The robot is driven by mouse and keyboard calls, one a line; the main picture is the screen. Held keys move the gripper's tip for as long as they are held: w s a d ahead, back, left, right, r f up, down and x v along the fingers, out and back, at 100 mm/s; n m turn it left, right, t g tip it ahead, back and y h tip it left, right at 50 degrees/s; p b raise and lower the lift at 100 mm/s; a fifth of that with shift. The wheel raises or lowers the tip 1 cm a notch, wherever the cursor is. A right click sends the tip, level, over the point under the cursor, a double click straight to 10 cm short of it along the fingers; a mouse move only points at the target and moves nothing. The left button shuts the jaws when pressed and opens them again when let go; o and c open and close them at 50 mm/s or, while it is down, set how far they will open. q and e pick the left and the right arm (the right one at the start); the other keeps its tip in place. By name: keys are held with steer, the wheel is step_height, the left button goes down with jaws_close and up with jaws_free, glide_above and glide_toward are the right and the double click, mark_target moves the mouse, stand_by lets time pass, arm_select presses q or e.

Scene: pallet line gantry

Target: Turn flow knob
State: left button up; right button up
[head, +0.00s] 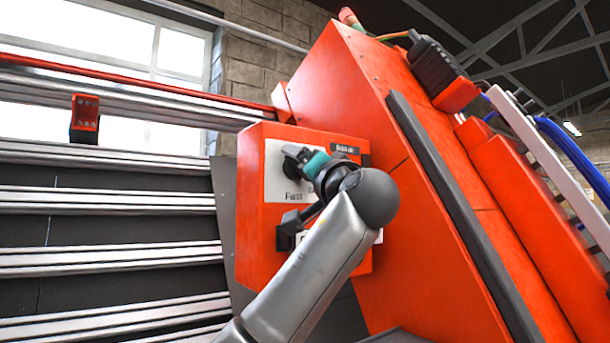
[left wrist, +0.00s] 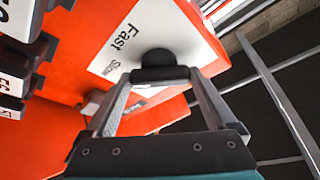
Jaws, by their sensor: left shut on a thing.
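The flow knob is a dark knob on a white label plate reading "Fast" (head: 283,193) on the orange control box (head: 258,150). My wrist and forearm hide part of the box in the head view. My right gripper is not in view.
A black handle (head: 290,229) sticks out lower on the same box, close to my forearm. A large sloping orange housing (head: 350,95) rises behind and to the right. Metal rails (head: 110,255) run along the left.

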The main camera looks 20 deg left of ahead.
arm_select(q)
steer(key=m+h+p, duration=0.1)
steer(key=m, duration=0.2)
steer(key=m+g+h+p, duration=0.1)
steer(key=m, duration=0.3)
steer(key=m+h+p, duration=0.1)
steer(key=m+p, duration=0.1)
steer(key=m, duration=0.2)
steer(key=shift+r+h, duration=0.1)
steer(key=shift+h, duration=0.3)
steer(key=shift+g, duration=0.3)
steer(key=o, duration=1.1)
steer(key=shift+c, duration=0.2)
steer(key=shift+s, duration=0.1)
